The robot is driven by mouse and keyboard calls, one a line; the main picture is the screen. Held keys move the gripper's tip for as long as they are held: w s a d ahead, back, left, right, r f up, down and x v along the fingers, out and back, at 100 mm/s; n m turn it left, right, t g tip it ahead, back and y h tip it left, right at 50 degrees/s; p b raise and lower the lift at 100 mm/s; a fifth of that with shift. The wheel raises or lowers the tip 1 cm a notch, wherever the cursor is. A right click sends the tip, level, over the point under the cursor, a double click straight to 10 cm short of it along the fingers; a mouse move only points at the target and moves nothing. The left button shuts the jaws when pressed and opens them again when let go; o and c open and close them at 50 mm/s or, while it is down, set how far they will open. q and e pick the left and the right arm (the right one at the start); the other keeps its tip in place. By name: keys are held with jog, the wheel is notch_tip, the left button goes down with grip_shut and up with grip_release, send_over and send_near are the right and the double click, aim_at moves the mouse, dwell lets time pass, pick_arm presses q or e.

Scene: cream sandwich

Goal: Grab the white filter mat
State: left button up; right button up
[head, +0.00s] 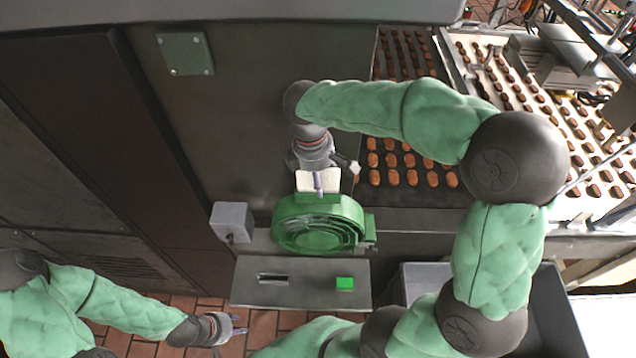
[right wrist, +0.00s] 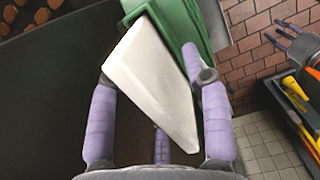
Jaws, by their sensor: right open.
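The white filter mat (head: 306,181) stands at the top of the round green housing (head: 320,222) in the head view. In the right wrist view the mat (right wrist: 150,78) is a pale slab beside the green housing (right wrist: 176,22). My right gripper (head: 322,178) is open over the mat, with purple fingers on either side of it (right wrist: 152,72). A third finger shows below, partly behind the mat. I cannot tell whether any finger touches it. My left gripper (head: 239,326) is open and empty, low over the floor; it also shows in the right wrist view (right wrist: 284,32).
A grey ledge (head: 312,292) with a green button (head: 345,283) and a dark slot is below the housing. A grey box (head: 232,221) sits at its left. Trays of brown biscuits (head: 405,165) and a conveyor lie right. A grey bin (right wrist: 296,110) holds yellow-handled tools.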

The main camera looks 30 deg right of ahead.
jog(key=shift+f, duration=0.15)
grip_shut()
dwell(0.5)
